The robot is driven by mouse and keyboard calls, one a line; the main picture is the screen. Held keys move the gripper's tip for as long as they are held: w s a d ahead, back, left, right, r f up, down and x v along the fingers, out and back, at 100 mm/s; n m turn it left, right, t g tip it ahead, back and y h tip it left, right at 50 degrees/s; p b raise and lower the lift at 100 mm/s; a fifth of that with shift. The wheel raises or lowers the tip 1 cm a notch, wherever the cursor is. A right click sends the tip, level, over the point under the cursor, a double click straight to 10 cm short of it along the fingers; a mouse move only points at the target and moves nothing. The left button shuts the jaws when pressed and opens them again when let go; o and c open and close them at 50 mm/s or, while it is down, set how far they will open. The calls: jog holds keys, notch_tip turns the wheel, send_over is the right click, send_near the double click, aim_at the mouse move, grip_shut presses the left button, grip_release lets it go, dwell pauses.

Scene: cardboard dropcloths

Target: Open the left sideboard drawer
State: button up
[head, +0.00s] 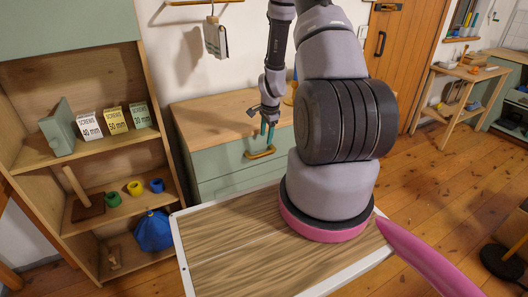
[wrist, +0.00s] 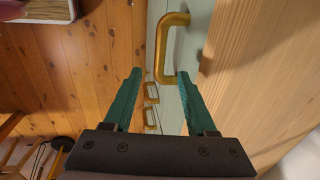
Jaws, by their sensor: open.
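The sideboard (head: 205,122) has a wooden top and pale green drawer fronts, and my arm hides its right part. The left drawer's front (head: 222,160) bears a brass bar handle (head: 262,154) and looks shut. My gripper (head: 267,137) is open, its teal fingers pointing down just above this handle in the head view. In the wrist view the handle (wrist: 161,48) lies just ahead of the fingertips, its near end between them. I cannot tell whether my gripper (wrist: 160,74) touches it. Two more brass handles (wrist: 152,93) show further down.
An open shelf (head: 60,160) with screw boxes, cups and a blue bag stands left. My wood-patterned tray-like base top lies in front of the sideboard. A door (head: 400,40) and a workbench (head: 465,80) are at the back right. Bare plank floor (head: 430,160) lies right.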

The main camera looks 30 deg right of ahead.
aim_at(264, 153)
jog(key=f, duration=0.3)
jog(key=w+f, duration=0.1)
jog(key=f, duration=0.5)
jog(key=shift+w+f, duration=0.1)
jog(key=shift+w, duration=0.3)
grip_shut()
dwell(0.9)
